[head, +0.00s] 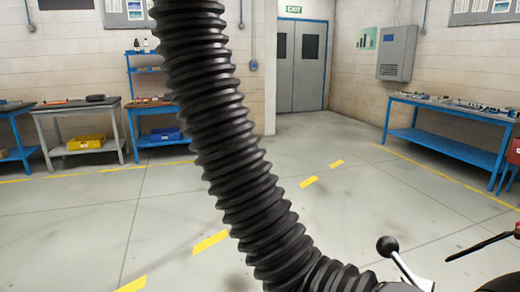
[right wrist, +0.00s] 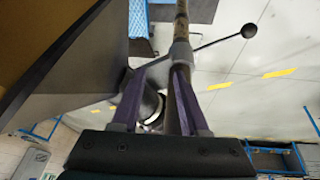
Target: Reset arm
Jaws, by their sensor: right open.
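My right gripper (right wrist: 168,72) shows in the right wrist view with its two purple fingers apart. A grey bar with a pale collar (right wrist: 181,50) shows at the fingertips; whether it touches them I cannot tell. A thin dark lever with a black ball end (right wrist: 249,31) runs to the upper right. A shiny round part (right wrist: 151,108) shows between the fingers, partly hidden. In the head view a ball-ended lever (head: 388,246) shows at the bottom right. Neither gripper shows in the head view.
A thick black ribbed hose (head: 225,150) crosses the head view and hides much of its middle. A blue bench (head: 445,150) stands at the right, and workbenches (head: 75,108) stand at the left. A grey double door (head: 301,65) is at the back. Floor with yellow marks is open between.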

